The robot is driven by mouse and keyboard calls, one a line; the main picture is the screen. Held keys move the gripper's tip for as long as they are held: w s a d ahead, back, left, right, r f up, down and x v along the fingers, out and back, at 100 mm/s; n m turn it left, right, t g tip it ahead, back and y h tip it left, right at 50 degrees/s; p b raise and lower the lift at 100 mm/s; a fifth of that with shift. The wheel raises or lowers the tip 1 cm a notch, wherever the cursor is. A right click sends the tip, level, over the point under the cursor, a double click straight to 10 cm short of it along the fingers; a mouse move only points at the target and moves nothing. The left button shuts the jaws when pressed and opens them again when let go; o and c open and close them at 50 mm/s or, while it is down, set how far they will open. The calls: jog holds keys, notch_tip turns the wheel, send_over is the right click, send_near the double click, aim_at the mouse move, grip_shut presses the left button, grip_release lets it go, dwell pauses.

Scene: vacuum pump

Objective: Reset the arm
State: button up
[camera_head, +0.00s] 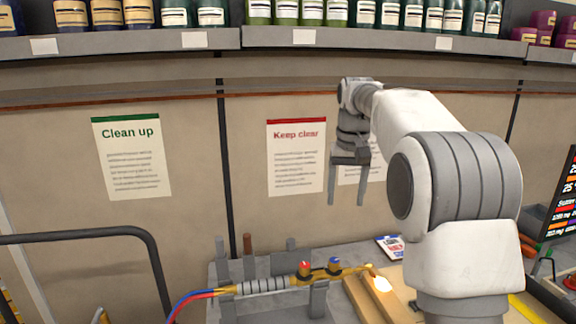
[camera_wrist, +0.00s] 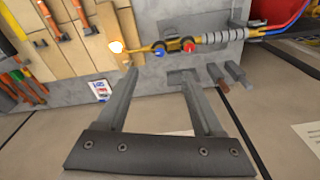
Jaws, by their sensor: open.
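My gripper (camera_head: 346,203) hangs at the end of my white and grey arm in the head view, fingers pointing down. It is in front of the beige wall, above the workbench, and touches nothing that I can see. In the wrist view its two fingers (camera_wrist: 160,80) are spread apart with nothing between them. Below it a torch (camera_head: 290,280) with red and blue knobs and a flame at its tip lies across grey stands. The torch also shows at the top of the wrist view (camera_wrist: 200,42).
Wooden boards (camera_head: 362,300) lie on the grey bench (camera_head: 228,312) close to the flame. Red and blue hoses (camera_head: 195,297) run left from the torch. A shelf (camera_head: 270,38) with bottles spans the wall above. A dark rail (camera_head: 90,235) stands at left, a screen (camera_head: 562,210) at right.

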jog(key=s+r+t, duration=0.1)
jog(key=s+r, duration=0.2)
jog(key=s, duration=0.5)
jog(key=s+f+t+b, duration=0.1)
jog(key=s+f, duration=0.4)
jog(key=s, duration=0.7)
jog(key=s+f+t+b, duration=0.1)
jog(key=s+f, duration=0.4)
jog(key=s, duration=0.8)
jog(key=shift+s+n+t, duration=0.2)
jog(key=shift+n+t, duration=0.2)
jog(key=shift+t, duration=0.3)
jog(key=shift+a+r, duration=0.1)
